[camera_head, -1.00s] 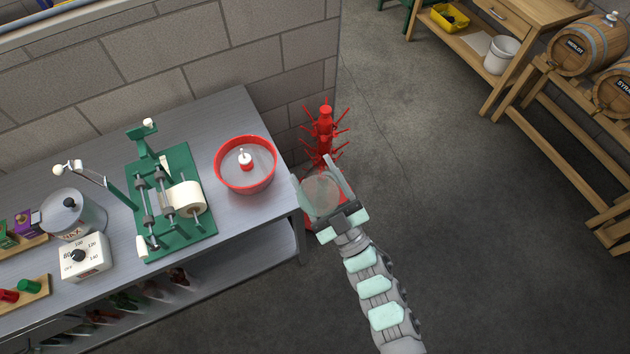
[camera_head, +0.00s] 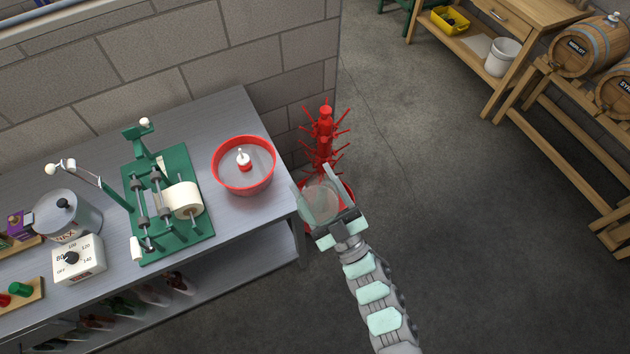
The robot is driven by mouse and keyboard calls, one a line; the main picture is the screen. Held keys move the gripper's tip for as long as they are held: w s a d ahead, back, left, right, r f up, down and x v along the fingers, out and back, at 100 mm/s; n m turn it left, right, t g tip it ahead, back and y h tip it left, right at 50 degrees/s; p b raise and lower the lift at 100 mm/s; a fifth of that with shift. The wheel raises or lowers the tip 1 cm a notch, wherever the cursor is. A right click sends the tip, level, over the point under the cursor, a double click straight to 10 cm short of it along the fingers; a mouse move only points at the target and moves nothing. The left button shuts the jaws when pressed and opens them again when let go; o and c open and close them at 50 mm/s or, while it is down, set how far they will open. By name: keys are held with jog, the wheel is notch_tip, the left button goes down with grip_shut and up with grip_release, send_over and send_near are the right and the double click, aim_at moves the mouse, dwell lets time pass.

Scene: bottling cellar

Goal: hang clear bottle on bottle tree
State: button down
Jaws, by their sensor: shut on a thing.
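My gripper (camera_head: 318,190) is shut on the clear bottle (camera_head: 319,204), whose round see-through body shows between the two fingers. The bottle is seen nearly end-on, so its neck is hidden. The red bottle tree (camera_head: 324,133) stands on the floor just beyond the bench corner, with several pegs sticking out around its stem. The bottle and gripper overlap the lower part of the tree in this view. I cannot tell whether the bottle touches a peg.
The grey bench (camera_head: 255,112) is close on the left. It carries a red bowl (camera_head: 244,178), a green labelling machine (camera_head: 170,158) and a wax pot (camera_head: 68,217). A block wall (camera_head: 283,52) stands behind. Bare floor (camera_head: 450,230) is open to the right.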

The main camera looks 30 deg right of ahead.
jog(key=shift+f, duration=0.1)
jog(key=shift+f+b, duration=1.2)
jog(key=shift+f, duration=0.7)
jog(key=shift+f+b, duration=1.2)
jog(key=shift+f, duration=0.75)
jog(key=shift+f+b, duration=1.25)
jog(key=shift+f, duration=0.75)
jog(key=shift+f+b, duration=1.25)
jog(key=shift+f, duration=0.75)
